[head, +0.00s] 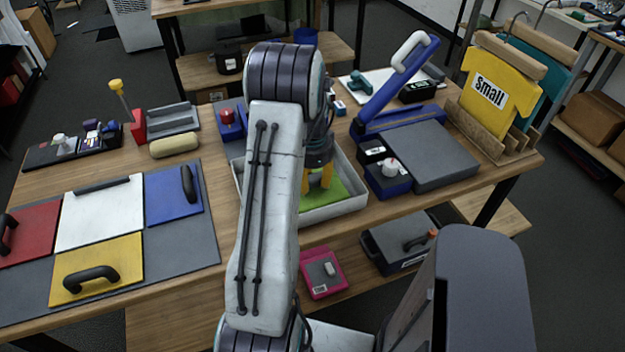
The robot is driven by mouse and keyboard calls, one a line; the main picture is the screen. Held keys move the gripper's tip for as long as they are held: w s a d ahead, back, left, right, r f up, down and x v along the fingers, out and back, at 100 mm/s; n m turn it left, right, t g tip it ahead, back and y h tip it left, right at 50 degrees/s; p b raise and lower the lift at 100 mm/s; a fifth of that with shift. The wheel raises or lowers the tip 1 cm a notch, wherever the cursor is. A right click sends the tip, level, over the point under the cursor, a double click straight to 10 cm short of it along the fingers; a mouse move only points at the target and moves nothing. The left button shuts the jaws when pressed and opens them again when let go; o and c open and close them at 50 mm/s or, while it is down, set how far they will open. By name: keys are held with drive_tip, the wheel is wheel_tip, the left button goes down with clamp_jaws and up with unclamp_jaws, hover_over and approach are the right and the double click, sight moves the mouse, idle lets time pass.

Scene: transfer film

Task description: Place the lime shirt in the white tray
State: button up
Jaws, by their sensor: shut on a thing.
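The white tray (338,210) sits on the wooden table near the middle of the picture, partly hidden behind my arm. The lime shirt (335,192) shows as a flat green shape inside the tray's outline. My gripper (321,180) points down over the tray with its yellow fingers at the shirt, and it is shut on it. My arm hides the shirt's left part and much of the tray's left side. I cannot tell whether the shirt touches the tray floor.
A blue press (385,105) and a grey platen (430,155) stand right of the tray. A yellow shirt (490,95) and a teal shirt (545,65) hang in a wooden rack at the right. Coloured panels with handles (100,215) lie at the left.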

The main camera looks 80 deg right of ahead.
drive_tip(key=o, duration=1.2)
